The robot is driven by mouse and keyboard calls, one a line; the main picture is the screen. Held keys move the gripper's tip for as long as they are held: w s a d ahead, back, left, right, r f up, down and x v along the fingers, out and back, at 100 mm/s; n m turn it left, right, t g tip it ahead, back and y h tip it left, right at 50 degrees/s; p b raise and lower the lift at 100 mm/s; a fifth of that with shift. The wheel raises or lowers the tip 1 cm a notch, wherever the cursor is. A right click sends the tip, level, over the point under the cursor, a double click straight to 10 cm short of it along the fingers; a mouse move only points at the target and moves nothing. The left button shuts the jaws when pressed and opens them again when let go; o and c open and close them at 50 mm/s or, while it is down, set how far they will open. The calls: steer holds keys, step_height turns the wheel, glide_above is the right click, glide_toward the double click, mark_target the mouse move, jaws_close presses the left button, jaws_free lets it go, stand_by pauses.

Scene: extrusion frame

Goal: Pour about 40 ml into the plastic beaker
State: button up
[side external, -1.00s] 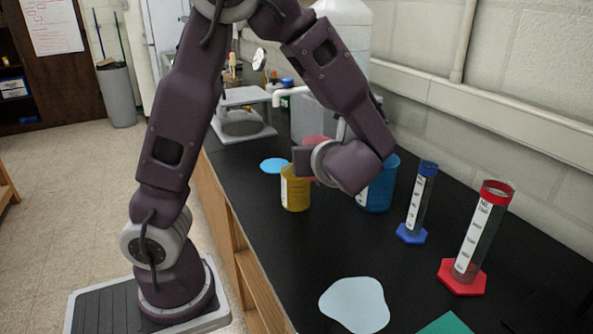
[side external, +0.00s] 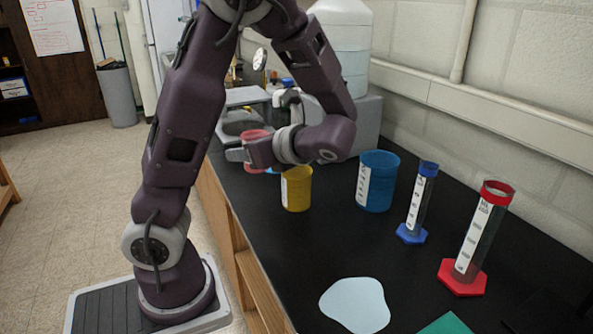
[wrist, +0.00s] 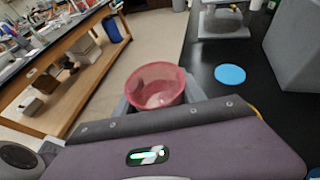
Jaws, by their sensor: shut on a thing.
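My gripper (side external: 243,154) is shut on a translucent red beaker (side external: 254,137), held in the air over the left edge of the black bench. In the wrist view, the red beaker (wrist: 160,83) is open towards the camera, between grey fingers. Something pale shows inside it; I cannot tell how much liquid it holds. A yellow beaker (side external: 297,190) stands on the bench just right of and below my gripper. A larger blue beaker (side external: 377,182) with a white scale stands further right. Which one the task calls the plastic beaker is not clear.
A blue-based cylinder (side external: 417,203) and a red-based cylinder (side external: 476,240) stand at right. A white carboy (side external: 343,45) stands on a grey block (side external: 367,125) behind. A pale blue patch (side external: 355,304) lies in front. A blue disc (wrist: 230,74) lies on the bench.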

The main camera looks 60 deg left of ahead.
steer(key=shift+n+g, duration=0.4)
steer(key=f, duration=0.7)
steer(key=s+f, duration=0.1)
steer(key=f, duration=0.3)
steer(key=shift+a, duration=0.15)
steer(key=shift+w, duration=0.15)
steer(key=shift+w+a+r+m+g+h, duration=0.15)
steer(key=shift+w+r+m+g+h, duration=0.15)
steer(key=shift+w+r+m+g, duration=0.35)
step_height(320, 180, up, 6)
steer(key=w+m+g, duration=0.1)
steer(key=w+m, duration=0.1)
steer(key=m, duration=0.1)
steer(key=shift+w+a+g, duration=0.3)
steer(key=shift+a+g, duration=0.05)
steer(key=shift+a, duration=0.05)
steer(key=shift+w+m, duration=0.2)
steer(key=shift+m, duration=0.25)
steer(key=shift+r, duration=0.1)
steer(key=shift+w+a+r+m+g, duration=0.1)
steer(key=shift+r+m+g, duration=0.15)
steer(key=shift+m, duration=0.2)
steer(key=shift+w+r+m+g, duration=0.1)
steer(key=shift+r+m+g, duration=0.05)
steer(key=shift+m+g, duration=0.25)
